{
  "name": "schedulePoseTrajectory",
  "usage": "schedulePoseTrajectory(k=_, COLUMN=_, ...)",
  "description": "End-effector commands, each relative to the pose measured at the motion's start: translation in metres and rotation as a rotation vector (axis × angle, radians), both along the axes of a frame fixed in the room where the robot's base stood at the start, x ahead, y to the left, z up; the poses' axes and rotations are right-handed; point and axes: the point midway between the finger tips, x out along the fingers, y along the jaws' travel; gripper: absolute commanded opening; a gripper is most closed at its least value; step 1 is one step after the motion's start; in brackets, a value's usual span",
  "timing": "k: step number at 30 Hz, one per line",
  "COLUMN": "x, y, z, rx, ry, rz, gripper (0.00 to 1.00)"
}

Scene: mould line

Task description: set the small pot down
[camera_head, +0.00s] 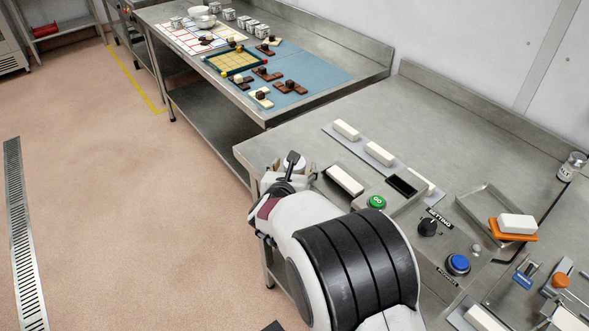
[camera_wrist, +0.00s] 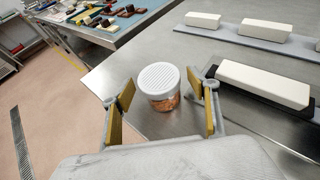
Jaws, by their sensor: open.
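The small pot (camera_wrist: 160,85) has a ribbed white lid and a clear body with orange-brown contents. In the wrist view it appears upright on the bare steel bench (camera_wrist: 130,66), near the bench's corner. My gripper (camera_wrist: 160,94) is open, with one yellow-padded finger on each side of the pot. In the head view my gripper (camera_head: 289,178) is at the bench's near left corner, and my arm largely hides the pot there.
White blocks on a grey strip (camera_head: 327,126) and a white block on a dark base (camera_wrist: 262,83) lie right of the pot. A green button (camera_head: 376,202), a black knob (camera_head: 428,227) and a blue button (camera_head: 458,264) are further right. The bench edge is close on the left.

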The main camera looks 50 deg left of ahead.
Motion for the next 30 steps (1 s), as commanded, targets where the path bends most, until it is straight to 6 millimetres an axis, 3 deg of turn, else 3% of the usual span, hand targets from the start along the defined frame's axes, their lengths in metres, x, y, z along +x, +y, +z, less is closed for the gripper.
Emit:
schedulePoseTrajectory(k=22, x=0.0075, y=0.0069, z=-0.0044, rx=-0.001, ry=0.001, rz=0.000, gripper=0.59)
schedulePoseTrajectory(k=23, x=0.0075, y=0.0068, z=-0.0043, rx=-0.001, ry=0.001, rz=0.000, gripper=0.54)
schedulePoseTrajectory(k=27, x=0.0074, y=0.0069, z=-0.0044, rx=-0.001, ry=0.001, rz=0.000, gripper=0.18)
schedulePoseTrajectory(k=30, x=0.0076, y=0.0071, z=-0.0038, rx=0.001, ry=-0.001, rz=0.000, gripper=0.11)
